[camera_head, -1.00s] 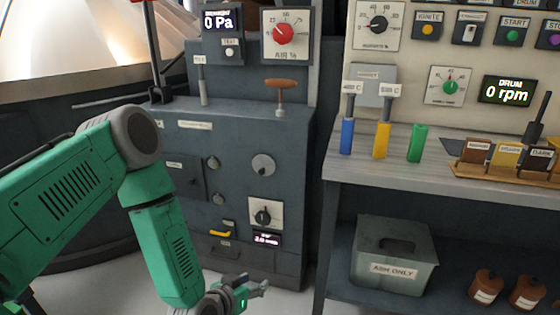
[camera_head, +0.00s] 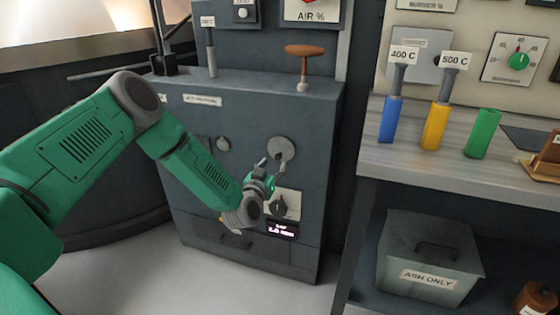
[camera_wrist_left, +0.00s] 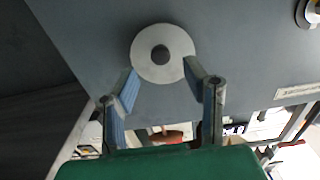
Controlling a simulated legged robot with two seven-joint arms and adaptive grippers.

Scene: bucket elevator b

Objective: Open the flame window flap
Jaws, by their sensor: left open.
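The flame window flap looks to be the round grey disc (camera_head: 284,147) on the front of the dark grey cabinet. In the left wrist view the disc (camera_wrist_left: 149,67) is pale, with a dark round centre (camera_wrist_left: 160,54). My left gripper (camera_head: 270,168) is at the disc's lower left in the head view. In the left wrist view my left gripper (camera_wrist_left: 162,78) is open and empty, with its fingers pointing to either side of the disc. I cannot tell whether they touch it. My right gripper is in no view.
A dial (camera_head: 279,206) sits just below my left gripper, with a lit display (camera_head: 282,231) under it. A brown T-handle (camera_head: 304,52) stands on the cabinet top. The bench with blue, yellow and green holders (camera_head: 482,134) is to the right, above an ash box (camera_head: 430,257).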

